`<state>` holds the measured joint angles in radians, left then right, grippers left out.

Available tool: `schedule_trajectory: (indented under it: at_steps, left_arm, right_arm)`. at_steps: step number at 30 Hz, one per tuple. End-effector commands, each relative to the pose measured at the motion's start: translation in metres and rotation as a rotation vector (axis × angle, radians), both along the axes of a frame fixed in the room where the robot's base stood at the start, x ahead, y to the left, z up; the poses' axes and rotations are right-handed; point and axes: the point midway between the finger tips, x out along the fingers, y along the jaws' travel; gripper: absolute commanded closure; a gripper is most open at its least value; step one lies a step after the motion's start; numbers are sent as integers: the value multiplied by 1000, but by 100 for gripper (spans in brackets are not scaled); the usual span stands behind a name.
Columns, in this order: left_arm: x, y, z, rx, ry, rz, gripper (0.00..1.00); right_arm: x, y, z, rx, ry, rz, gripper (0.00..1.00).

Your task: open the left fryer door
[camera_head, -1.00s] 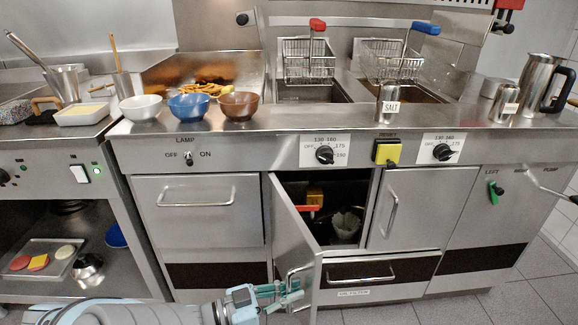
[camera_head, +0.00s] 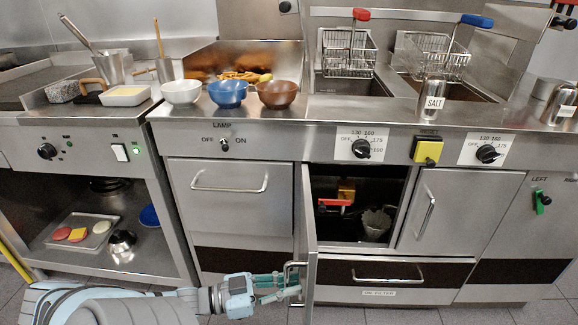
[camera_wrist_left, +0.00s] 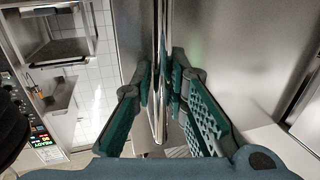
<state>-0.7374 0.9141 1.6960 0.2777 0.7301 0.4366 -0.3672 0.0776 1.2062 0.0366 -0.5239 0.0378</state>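The left fryer door (camera_head: 307,225) stands swung well out from its cabinet and shows almost edge-on in the head view. Its bar handle (camera_head: 288,268) is on the door's left face, near the lower end in the picture. My left gripper (camera_head: 294,285) is at this handle, its teal fingers closed around the bar. In the left wrist view the fingers (camera_wrist_left: 163,85) lie on both sides of the upright metal handle (camera_wrist_left: 158,110); the exact contact is partly hidden. My right gripper is in neither view.
The open cabinet (camera_head: 355,240) shows a red-handled valve (camera_head: 336,203) and a metal container (camera_head: 376,222). The right fryer door (camera_head: 455,215) is shut. A drawer (camera_head: 390,272) lies below. Bowls and a salt shaker (camera_head: 432,100) stand on the counter.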

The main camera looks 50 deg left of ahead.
Motion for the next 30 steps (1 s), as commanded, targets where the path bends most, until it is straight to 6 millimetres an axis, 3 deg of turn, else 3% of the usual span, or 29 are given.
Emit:
schedule_trajectory:
  at_steps: [11, 14, 24, 30]
  left_arm:
    - [-3, 2, 1, -1, -2, 0, 80]
    - [-18, 10, 0, -1, 3, -1, 80]
    - [-95, 50, 0, 0, 1, 2, 80]
    - [-107, 56, 1, -1, -3, 1, 80]
  right_arm:
    - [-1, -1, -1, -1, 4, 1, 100]
    - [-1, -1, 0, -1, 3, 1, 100]
    - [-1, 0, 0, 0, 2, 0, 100]
    - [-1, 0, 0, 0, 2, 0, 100]
